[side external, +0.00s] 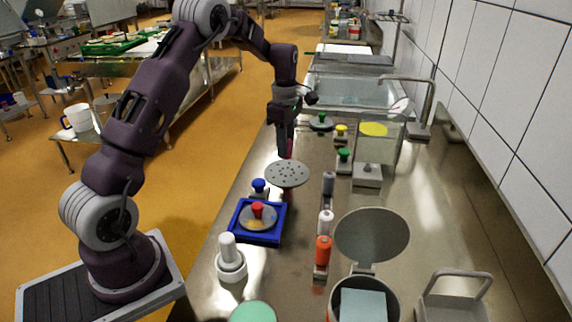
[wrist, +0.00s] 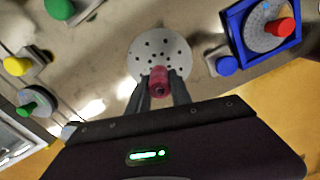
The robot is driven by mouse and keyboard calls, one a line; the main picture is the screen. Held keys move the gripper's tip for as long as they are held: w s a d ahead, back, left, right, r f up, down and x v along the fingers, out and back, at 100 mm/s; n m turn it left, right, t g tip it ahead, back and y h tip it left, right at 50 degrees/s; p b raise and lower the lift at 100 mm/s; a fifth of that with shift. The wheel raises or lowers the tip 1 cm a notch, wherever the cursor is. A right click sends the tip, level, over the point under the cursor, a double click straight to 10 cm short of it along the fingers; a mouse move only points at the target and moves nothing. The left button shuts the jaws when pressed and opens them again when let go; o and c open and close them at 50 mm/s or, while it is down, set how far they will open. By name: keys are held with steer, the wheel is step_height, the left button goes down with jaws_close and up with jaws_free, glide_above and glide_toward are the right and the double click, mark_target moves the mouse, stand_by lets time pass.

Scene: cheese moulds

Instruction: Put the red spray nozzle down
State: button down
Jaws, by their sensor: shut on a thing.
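My gripper (side external: 286,152) points down over the steel counter. It is shut on a dark red piece, the red spray nozzle (wrist: 158,82), which sits between the two fingertips in the wrist view. Its lower end shows in the side view (side external: 288,147). Just below is a round grey perforated disc (side external: 287,173), which also shows beyond the nozzle in the wrist view (wrist: 160,54). I cannot tell whether the nozzle touches the disc or is joined to it.
A blue tray (side external: 240,233) holds a disc with a bright red knob (side external: 257,210). A blue-knobbed piece (side external: 259,188) stands behind it. Green-knobbed (side external: 344,158) and yellow-knobbed (side external: 341,133) pieces stand to the right. An orange-topped bottle (side external: 323,250) stands nearer. Bare counter lies right of the disc.

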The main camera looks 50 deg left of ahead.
mark_target(286, 171)
step_height(286, 171, down, 5)
steer(key=shift+r, duration=0.1)
steer(key=c, duration=1.2)
jaws_free()
steer(key=shift+f, duration=0.2)
steer(key=shift+o, duration=0.2)
